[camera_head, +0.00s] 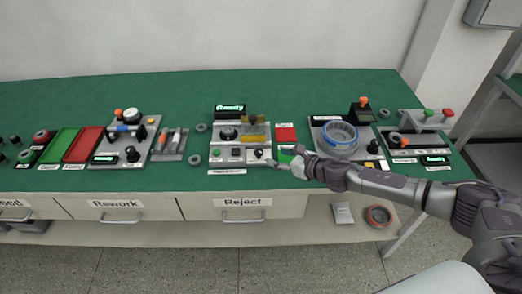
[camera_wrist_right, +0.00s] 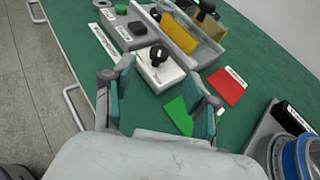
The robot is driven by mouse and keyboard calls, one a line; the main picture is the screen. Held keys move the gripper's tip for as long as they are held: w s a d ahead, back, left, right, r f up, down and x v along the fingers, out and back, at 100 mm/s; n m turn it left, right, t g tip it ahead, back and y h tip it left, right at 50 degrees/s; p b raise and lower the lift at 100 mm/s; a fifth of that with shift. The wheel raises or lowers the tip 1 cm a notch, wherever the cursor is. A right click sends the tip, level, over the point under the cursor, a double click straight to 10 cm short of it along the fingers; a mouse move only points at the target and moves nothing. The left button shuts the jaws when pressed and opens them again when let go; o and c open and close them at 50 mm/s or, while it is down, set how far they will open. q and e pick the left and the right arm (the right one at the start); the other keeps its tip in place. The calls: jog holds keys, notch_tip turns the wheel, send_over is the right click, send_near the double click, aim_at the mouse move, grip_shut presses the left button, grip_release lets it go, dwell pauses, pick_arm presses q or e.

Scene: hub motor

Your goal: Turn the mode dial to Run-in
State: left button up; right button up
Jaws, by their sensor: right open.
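A small black dial (camera_wrist_right: 157,54) with a pale pointer mark sits on a white box between my right fingers in the wrist view. It is likely the mode dial; the marks around it are too small to read. In the head view this dial (camera_head: 260,153) is at the front right of the middle station. My right gripper (camera_wrist_right: 160,72) is open, its two teal-padded fingers apart on either side of the dial's direction, with nothing between them. In the head view the right gripper (camera_head: 279,164) is at the station's front right corner. My left gripper is not in view.
The middle station (camera_head: 213,153) has a "Ready" display (camera_head: 230,108), a larger black knob (camera_head: 228,133) and a yellow part (camera_wrist_right: 179,34). A red card (camera_wrist_right: 227,86) and a green card (camera_wrist_right: 178,115) lie to the right. A blue ring (camera_head: 340,134) stands further right.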

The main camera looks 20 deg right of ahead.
aim_at(260, 151)
jog(key=x, duration=0.8)
jog(key=shift+w+a+f, duration=0.15)
jog(key=shift+w+f, duration=0.05)
jog(key=shift+w, duration=0.05)
